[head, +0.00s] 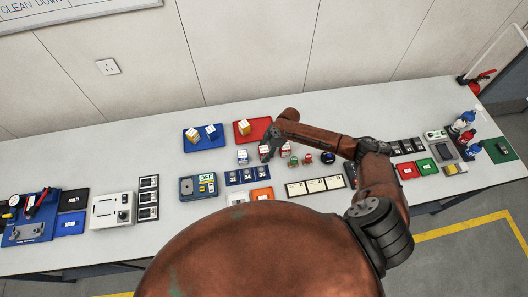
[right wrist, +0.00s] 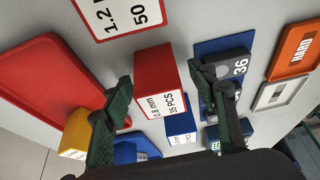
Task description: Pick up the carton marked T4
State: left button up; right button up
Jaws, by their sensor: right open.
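I cannot read a T4 mark on any carton. My right gripper (head: 267,153) is over the middle of the bench. A yellow carton (right wrist: 74,135) is at the left by the red tray (right wrist: 40,85). In the head view, small cartons stand on the blue tray (head: 191,146) and red tray (head: 243,138). My left gripper is not in view.
A numbered blue strip (head: 246,176), an orange tray (head: 262,193) and a white-labelled dark strip (head: 315,186) lie nearer the front. A boxed instrument (head: 198,187) stands left of them. Small red and green items (head: 293,160) are just right of the gripper. Bare bench lies at the back.

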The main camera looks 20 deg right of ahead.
jog(key=shift+f, duration=0.15)
jog(key=c, duration=1.3)
